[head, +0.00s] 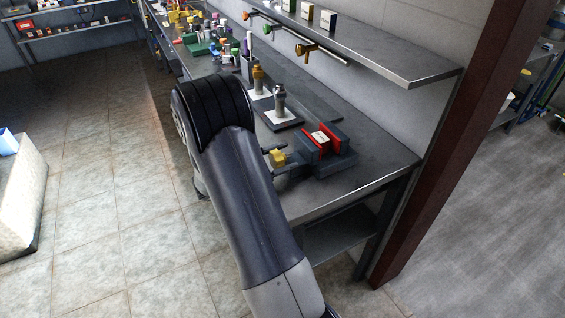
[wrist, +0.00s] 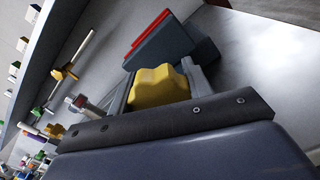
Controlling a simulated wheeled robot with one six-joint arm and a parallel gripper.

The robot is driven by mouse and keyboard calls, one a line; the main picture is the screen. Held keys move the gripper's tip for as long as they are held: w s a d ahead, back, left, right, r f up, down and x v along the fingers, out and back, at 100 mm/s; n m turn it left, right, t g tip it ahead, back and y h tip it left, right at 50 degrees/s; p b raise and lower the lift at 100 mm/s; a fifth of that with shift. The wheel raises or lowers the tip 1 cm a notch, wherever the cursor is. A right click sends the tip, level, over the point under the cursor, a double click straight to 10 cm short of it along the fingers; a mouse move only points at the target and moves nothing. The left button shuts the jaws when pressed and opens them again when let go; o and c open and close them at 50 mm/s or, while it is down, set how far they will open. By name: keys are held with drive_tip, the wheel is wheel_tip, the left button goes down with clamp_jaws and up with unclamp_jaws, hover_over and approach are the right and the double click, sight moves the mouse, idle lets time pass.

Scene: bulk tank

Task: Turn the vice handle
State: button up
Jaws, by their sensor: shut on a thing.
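The vice (head: 338,160) is dark grey with red jaw faces and stands near the right end of the workbench. A small pale block (head: 320,138) sits between its jaws. The yellow lobed vice handle (head: 279,159) is on the vice's left side. In the wrist view the handle (wrist: 158,88) lies between my two fingers, with the grey vice body (wrist: 165,48) and a red jaw (wrist: 148,34) beyond it. My gripper (wrist: 160,84) is shut on the handle. In the head view my arm hides most of the gripper.
Two metal fittings on white-topped dark bases, one (head: 280,100) nearer the vice, stand behind it on the workbench (head: 372,158). A shelf (head: 380,58) runs above along the wall, with a rail of coloured knobs under it. The bench right of the vice is clear.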

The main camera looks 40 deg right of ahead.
drive_tip(key=o, duration=0.9)
drive_tip(key=shift+f, duration=0.15)
drive_tip(key=shift+o, duration=0.3)
drive_tip(key=shift+s, duration=0.1)
